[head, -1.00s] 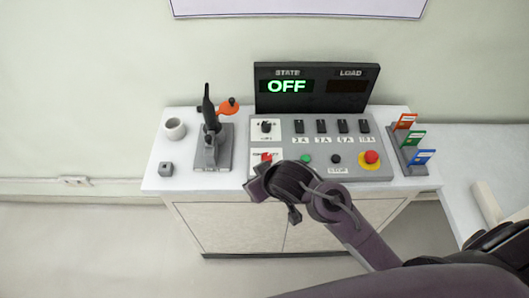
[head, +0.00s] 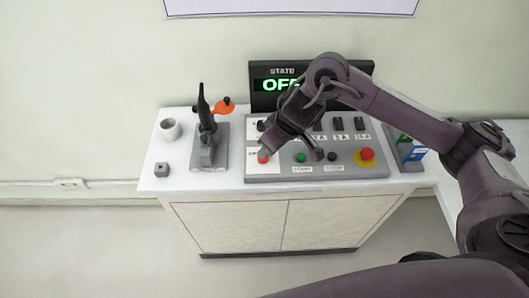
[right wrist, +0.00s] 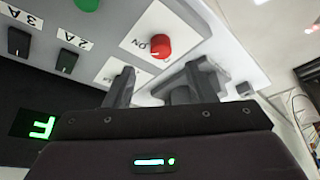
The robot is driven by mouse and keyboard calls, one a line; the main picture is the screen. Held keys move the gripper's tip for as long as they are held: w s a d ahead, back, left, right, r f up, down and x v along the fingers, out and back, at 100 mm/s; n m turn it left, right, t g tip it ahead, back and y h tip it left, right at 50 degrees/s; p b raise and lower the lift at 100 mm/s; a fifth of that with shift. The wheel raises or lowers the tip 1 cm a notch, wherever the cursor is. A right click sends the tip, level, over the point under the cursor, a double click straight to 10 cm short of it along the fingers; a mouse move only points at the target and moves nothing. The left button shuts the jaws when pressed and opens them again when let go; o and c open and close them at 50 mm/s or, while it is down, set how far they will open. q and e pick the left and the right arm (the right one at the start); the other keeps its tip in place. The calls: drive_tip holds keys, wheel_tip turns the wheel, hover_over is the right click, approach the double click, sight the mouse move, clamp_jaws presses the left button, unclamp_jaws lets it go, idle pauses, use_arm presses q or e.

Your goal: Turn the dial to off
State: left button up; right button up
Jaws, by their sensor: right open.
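The red dial (head: 263,157) sits on a white plate at the lower left of the grey control panel (head: 345,172). In the right wrist view the red dial (right wrist: 160,45) has a white mark, with "ON" legible on the plate beside it. My right gripper (head: 267,145) reaches down over the panel's left side. In the right wrist view its fingers (right wrist: 163,78) are apart and empty, with the dial just beyond the tips, not clasped. A black knob (head: 261,124) above is partly hidden by the gripper. The state display (head: 268,86) reads OFF, partly covered. My left gripper is out of view.
A lever unit (head: 207,140) and orange knob (head: 223,106) stand left of the panel. Green (head: 300,157) and black (head: 332,156) buttons and a red stop button (head: 366,155) are right of the dial. A cup (head: 170,129) and small grey block (head: 162,169) stand at left.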

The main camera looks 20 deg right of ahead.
drive_tip(key=x, duration=0.7)
drive_tip(key=shift+r, duration=0.1)
drive_tip(key=c, duration=1)
drive_tip(key=shift+o, duration=0.2)
